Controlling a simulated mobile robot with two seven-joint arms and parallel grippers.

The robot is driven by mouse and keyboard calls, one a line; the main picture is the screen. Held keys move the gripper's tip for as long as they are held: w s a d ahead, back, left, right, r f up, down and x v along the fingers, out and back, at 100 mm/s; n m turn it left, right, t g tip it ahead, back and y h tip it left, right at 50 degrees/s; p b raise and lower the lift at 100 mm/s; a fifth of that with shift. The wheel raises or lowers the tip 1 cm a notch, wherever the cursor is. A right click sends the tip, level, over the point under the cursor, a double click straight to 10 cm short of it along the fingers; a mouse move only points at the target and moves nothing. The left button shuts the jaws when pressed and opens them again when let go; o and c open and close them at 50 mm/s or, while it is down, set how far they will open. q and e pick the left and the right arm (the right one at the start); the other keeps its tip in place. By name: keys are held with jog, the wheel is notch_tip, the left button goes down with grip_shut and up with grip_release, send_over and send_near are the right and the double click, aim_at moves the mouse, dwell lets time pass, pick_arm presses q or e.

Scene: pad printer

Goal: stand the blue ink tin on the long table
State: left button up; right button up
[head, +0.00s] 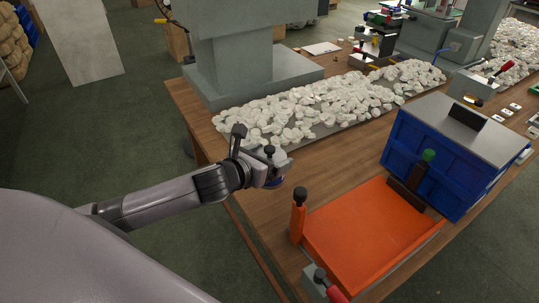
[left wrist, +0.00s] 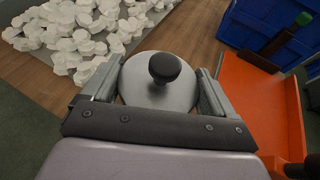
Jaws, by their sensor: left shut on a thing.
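My left gripper (head: 264,165) reaches in over the near left side of the long wooden table (head: 300,175). In the left wrist view the tin's round silver top (left wrist: 150,92) with a black knob sits between the two fingers of the gripper (left wrist: 155,88). The tin looks roughly upright. Its underside is hidden, and I cannot tell whether it touches the table. My right gripper is not in view.
Many white pieces (head: 300,112) lie in a strip behind the gripper. An orange tray-like fixture (head: 368,230) with an upright handle post (head: 298,215) stands close at right. A blue box (head: 440,150) stands beyond it.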

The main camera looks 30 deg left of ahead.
pick_arm(q)
notch_tip(320, 180, down, 5)
jog(key=b, duration=0.3)
jog(key=shift+f, duration=0.15)
jog(key=shift+f+b, duration=0.75)
jog(key=shift+f, duration=0.6)
jog(key=shift+f+b, duration=0.3)
jog(key=shift+f, duration=0.2)
jog(key=o, duration=1.2)
jog(key=shift+c, duration=0.2)
notch_tip(320, 180, up, 6)
jog(key=p, duration=0.6)
